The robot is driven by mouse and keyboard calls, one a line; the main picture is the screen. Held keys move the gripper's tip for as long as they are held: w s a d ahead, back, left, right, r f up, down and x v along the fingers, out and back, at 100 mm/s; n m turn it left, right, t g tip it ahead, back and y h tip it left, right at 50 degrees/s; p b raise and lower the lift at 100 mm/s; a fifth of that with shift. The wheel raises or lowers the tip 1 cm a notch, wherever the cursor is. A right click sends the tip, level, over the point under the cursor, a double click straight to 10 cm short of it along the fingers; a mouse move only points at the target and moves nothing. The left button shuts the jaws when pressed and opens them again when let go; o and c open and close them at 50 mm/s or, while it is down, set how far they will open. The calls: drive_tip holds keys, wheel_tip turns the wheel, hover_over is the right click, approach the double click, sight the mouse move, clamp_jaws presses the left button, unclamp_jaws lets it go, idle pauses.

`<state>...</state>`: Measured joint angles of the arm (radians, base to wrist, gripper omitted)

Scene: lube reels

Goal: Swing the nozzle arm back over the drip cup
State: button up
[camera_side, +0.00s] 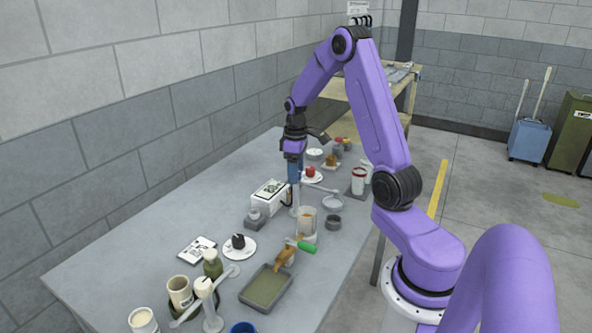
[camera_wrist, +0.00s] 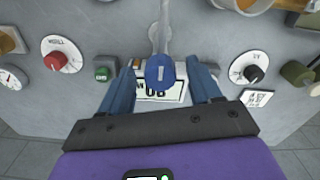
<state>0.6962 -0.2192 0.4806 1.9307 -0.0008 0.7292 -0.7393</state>
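In the wrist view a blue knob (camera_wrist: 160,72) sits between my gripper's two blue fingers (camera_wrist: 162,88), with a gap on each side. My gripper (camera_side: 294,180) is open and points down over the table in the side view, where its fingers hide the knob. A pale slim arm (camera_wrist: 161,32) runs up from the knob in the wrist view. In the side view it seems to be the pale bar (camera_side: 322,188) reaching right from below my fingers. A shallow grey round dish (camera_side: 333,202) lies near its end; I cannot tell whether this is the drip cup.
A white labelled box (camera_side: 268,195) stands close beside my fingers. An amber glass (camera_side: 306,224), a dark cup (camera_side: 333,222) and a green-handled tool (camera_side: 300,246) are nearer. A tray (camera_side: 264,290), several containers and another pale lever with a cream knob (camera_side: 203,287) fill the near end.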

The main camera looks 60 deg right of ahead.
wheel_tip(320, 180, up, 18)
drive_tip(key=shift+f, duration=0.25)
idle(0.5)
drive_tip(key=shift+a, duration=0.1)
drive_tip(key=s+a+f+n, duration=0.2)
drive_tip(key=s+a, duration=0.1)
drive_tip(key=a, duration=0.8)
drive_tip(key=s+a+f+n, duration=0.1)
drive_tip(key=s+a+n, duration=0.2)
drive_tip(key=a, duration=0.8)
drive_tip(key=s+a+f+n, duration=0.2)
drive_tip(key=s+a+f, duration=0.1)
drive_tip(key=s, duration=0.6)
drive_tip(key=s+a+f+n, duration=0.2)
drive_tip(key=s+a, duration=0.3)
drive_tip(key=s, duration=0.5)
drive_tip(key=shift+s+f+n, duration=0.3)
drive_tip(key=shift+f, duration=0.1)
